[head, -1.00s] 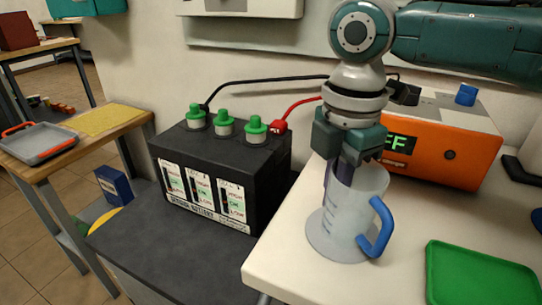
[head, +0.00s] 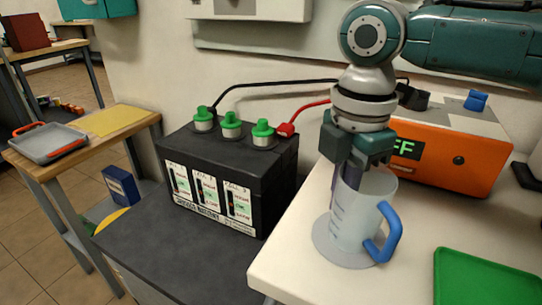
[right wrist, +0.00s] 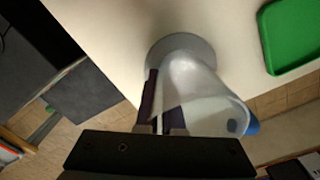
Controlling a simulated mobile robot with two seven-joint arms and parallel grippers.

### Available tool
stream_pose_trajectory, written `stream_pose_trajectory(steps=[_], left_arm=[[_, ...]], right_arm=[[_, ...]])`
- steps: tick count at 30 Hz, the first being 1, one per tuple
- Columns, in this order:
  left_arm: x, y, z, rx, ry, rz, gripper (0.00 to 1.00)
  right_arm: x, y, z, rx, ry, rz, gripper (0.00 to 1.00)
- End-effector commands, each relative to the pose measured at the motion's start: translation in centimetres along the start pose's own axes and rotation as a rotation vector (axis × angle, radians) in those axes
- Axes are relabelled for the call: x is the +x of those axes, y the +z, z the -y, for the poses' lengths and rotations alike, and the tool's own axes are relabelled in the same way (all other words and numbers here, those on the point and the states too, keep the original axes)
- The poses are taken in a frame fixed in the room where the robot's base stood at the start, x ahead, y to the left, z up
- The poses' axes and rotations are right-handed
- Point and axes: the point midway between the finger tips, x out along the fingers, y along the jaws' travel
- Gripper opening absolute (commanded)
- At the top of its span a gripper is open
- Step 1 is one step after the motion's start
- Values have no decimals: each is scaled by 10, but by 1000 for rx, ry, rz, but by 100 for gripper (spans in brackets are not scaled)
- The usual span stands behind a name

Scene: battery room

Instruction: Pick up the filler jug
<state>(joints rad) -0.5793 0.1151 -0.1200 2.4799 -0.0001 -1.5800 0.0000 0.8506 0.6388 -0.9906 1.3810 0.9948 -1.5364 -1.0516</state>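The filler jug (head: 366,222) is a clear, pale jug with a blue handle (head: 385,236) on its right. It stands upright on a round grey disc (head: 340,248) on the white worktop. My right gripper (head: 344,185) points down at the jug's left rim, with one dark finger outside the wall and the other at the mouth. A small gap shows between the fingers, so it looks open; contact with the wall is unclear. The right wrist view shows the jug (right wrist: 205,98) beside the fingers (right wrist: 162,118). My left gripper is not in view.
A green tray (head: 485,278) lies to the right of the jug. An orange charger (head: 450,160) stands behind it. A black battery (head: 225,185) with green caps and cables sits left, on a lower dark surface. A wooden side table (head: 85,145) stands further left.

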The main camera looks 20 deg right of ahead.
Motion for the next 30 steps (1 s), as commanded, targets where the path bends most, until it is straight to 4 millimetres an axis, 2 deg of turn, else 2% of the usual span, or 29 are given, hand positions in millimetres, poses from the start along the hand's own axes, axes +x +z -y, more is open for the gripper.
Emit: stream_pose_trajectory(steps=[11, 30], left_arm=[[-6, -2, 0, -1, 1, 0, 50], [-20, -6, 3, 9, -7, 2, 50]], right_arm=[[-26, 0, -1, 1, 3, -1, 0], [-120, 0, -3, 1, 4, -1, 0]])
